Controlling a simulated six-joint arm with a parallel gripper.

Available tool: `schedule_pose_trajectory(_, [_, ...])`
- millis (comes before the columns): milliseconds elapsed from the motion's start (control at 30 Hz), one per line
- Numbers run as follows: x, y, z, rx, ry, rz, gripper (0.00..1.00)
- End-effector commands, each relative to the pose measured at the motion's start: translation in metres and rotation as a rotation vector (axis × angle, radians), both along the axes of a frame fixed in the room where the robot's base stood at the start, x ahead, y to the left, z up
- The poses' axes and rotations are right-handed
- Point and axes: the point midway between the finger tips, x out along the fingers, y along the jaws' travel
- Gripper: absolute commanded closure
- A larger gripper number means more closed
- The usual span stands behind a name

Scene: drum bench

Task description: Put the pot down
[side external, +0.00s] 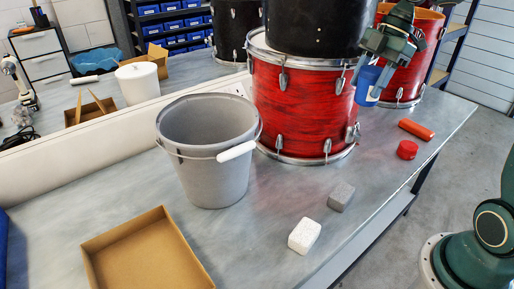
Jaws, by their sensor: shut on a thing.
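The pot (366,88) is small and blue with a pale patch. It is in the upper right of the side external view, in front of the right side of the red drum (300,110). My gripper (376,66) comes down from above and is shut on the pot's upper part. The pot appears to be held above the bench (255,225); its exact height is hard to judge. The fingers and the pot's rim partly hide each other.
A black drum (315,25) sits on the red drum. A grey bucket (208,170), a cardboard tray (110,240), a white block (304,236), a grey block (341,197), a red round piece (407,150) and an orange-red block (416,130) stand on the bench. Bare bench lies between them.

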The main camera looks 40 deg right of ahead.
Motion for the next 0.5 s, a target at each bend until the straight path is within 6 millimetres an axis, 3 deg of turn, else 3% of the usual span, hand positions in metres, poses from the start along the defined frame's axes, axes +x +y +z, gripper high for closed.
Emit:
schedule_pose_trajectory(200, [-0.022,-0.039,0.001,-0.001,0.000,0.021,0.74])
schedule_pose_trajectory(500, [-0.047,-0.072,0.002,0.000,0.000,0.045,0.74])
